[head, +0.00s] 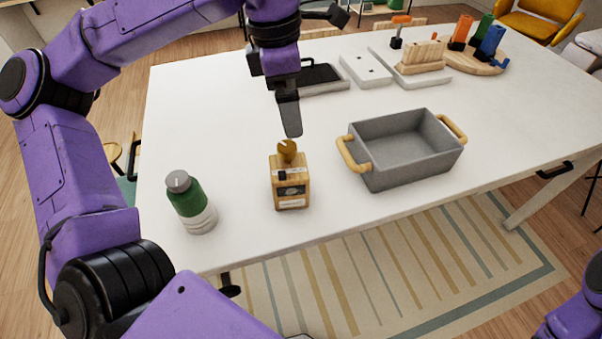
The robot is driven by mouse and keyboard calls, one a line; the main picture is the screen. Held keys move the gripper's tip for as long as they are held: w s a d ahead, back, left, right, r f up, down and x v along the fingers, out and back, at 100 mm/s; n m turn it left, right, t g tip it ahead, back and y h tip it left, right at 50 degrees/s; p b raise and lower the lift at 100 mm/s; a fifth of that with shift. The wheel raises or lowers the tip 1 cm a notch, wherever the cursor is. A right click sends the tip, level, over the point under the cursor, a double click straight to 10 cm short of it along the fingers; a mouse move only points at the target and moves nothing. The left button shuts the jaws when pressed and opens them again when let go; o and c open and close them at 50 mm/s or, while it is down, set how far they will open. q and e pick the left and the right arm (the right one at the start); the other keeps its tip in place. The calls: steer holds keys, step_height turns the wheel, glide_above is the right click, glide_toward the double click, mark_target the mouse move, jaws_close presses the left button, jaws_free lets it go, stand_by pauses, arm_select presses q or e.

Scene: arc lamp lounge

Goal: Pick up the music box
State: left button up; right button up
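The music box (290,189) is a small wooden block with a dark label on its front and a round golden piece on top. It stands upright on the white table (240,110), near the front edge. My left gripper (291,128) points down just above and behind it in the picture, apart from it as far as I can see. Its fingers are seen edge-on and overlap, so their opening is hidden. My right gripper is out of view; only a bit of purple arm shows at the bottom right.
A green and white bottle (192,204) stands left of the music box. A grey bin (407,148) with wooden handles stands to its right. Farther back are a black-topped tray (322,76), a white block (366,69) and a wooden board (484,67) with coloured pieces.

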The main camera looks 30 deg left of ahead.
arm_select(q)
steer(key=b, duration=0.4)
glide_above(288, 159)
step_height(288, 159, down, 5)
steer(key=f, duration=1)
steer(key=shift+w+a+p, duration=0.1)
steer(key=shift+w+p, duration=0.1)
steer(key=shift+p, duration=0.2)
steer(key=shift+f, duration=0.4)
steer(key=shift+w, duration=0.1)
steer(key=shift+c, duration=0.9)
steer(key=c, duration=1.5)
